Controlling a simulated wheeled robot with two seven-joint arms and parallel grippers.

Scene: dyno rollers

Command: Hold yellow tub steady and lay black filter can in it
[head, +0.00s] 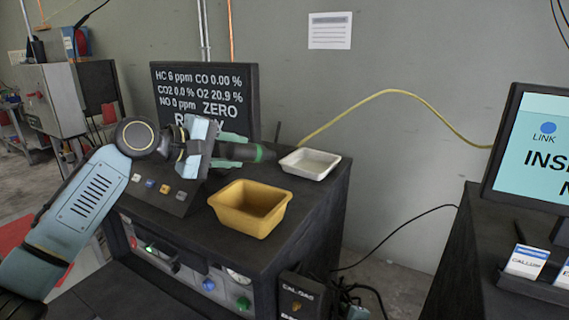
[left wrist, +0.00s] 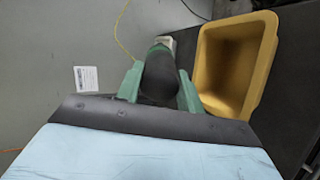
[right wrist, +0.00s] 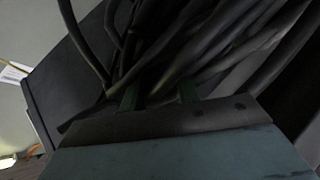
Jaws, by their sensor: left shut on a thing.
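The yellow tub (head: 250,207) stands upright and empty on the dark cabinet top, near its front edge. It also shows at the right of the left wrist view (left wrist: 262,62). My left gripper (head: 232,148) is shut on the black filter can (head: 243,152), which has a green band near its end. The can lies roughly level above and behind the tub, apart from it. In the left wrist view the can (left wrist: 160,76) sits between the green fingers. My right gripper (right wrist: 158,95) shows only in its own wrist view, fingers apart, with dark cables beyond them.
A white tray (head: 310,163) stands behind the tub to the right. A gas-readout monitor (head: 203,95) and a button panel (head: 160,188) are at the left of the cabinet top. Dark cables (right wrist: 180,45) crowd the right gripper. Another screen (head: 530,150) stands far right.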

